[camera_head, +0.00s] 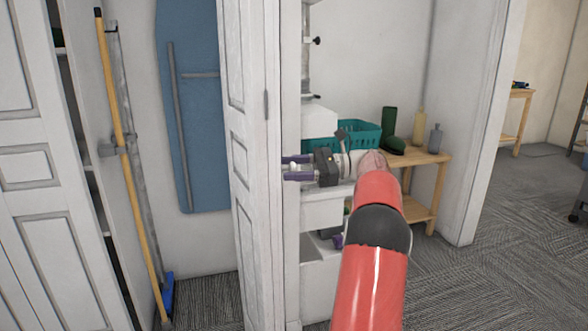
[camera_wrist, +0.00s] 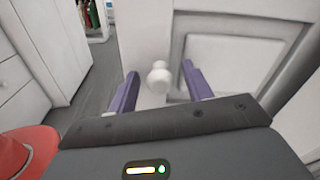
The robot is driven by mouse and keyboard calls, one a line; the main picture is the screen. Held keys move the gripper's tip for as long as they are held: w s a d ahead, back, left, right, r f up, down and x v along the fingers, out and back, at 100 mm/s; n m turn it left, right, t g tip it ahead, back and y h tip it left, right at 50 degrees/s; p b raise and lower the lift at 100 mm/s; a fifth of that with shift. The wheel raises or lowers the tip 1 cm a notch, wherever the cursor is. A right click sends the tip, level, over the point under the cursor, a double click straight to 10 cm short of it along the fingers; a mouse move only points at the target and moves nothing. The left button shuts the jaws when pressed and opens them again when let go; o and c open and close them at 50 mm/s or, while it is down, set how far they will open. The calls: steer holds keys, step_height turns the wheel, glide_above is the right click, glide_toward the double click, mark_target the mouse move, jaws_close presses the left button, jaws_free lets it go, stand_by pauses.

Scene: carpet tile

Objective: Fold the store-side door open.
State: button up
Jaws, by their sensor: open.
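The white panelled folding door (camera_head: 252,190) stands near the middle of the head view, with a hinge on its edge and the closet interior to its left. In the wrist view its panelled face (camera_wrist: 235,62) fills the upper right. A round white knob (camera_wrist: 158,76) sticks out from the door between my fingers. My gripper (camera_head: 287,168) is open, its two purple fingers pointing left at the door. In the wrist view my gripper (camera_wrist: 160,85) has a finger on each side of the knob, with a gap on both sides.
A yellow-handled broom (camera_head: 124,140) and a blue ironing board (camera_head: 192,110) stand behind the door's left side. Another white panelled door (camera_head: 45,190) is at far left. A wooden table (camera_head: 430,160) with a teal basket (camera_head: 358,134) and bottles stands right. Grey carpet (camera_head: 480,270) is clear at lower right.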

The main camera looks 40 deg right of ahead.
steer(key=v, duration=0.8)
stand_by(0.6)
